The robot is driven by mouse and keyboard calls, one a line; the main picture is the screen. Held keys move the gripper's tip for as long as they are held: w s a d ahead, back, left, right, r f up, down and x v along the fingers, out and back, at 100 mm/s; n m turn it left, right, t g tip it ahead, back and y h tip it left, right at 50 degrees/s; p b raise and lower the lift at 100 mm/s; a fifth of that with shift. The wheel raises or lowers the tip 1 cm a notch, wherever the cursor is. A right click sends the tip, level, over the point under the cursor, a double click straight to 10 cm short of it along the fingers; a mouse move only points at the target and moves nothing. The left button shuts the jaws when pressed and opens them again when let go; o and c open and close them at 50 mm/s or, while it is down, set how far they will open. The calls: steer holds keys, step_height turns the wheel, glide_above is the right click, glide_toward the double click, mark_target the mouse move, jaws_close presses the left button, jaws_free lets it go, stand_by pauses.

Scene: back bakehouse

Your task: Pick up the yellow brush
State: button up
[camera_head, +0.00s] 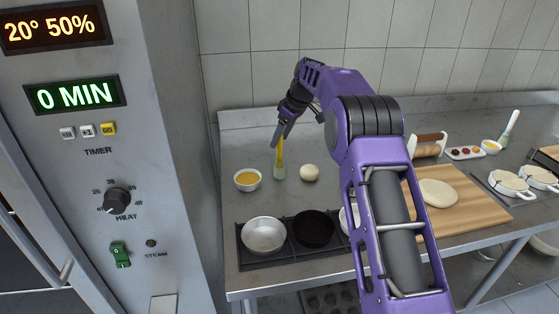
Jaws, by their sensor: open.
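The yellow brush (280,154) stands nearly upright in a small pale greenish jar (279,173) on the metal worktop. Only its handle shows clearly, and its lower end is inside the jar. My gripper (281,138) points down at the top of the handle, with its fingers open. The fingers overlap the upper handle in the picture. I cannot tell whether the handle is between them or touching them.
A bowl of yellow liquid (247,180) stands left of the jar and a dough ball (310,173) right of it. Pans (264,235) sit in front on a dark rack. A wooden board (470,215) with dough lies right. A tall steel oven (130,160) bounds the left side.

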mark_target(279, 156)
steer(key=x, duration=0.4)
steer(key=shift+s+a, duration=0.1)
steer(key=shift+s, duration=0.1)
steer(key=shift+r, duration=0.1)
jaws_close()
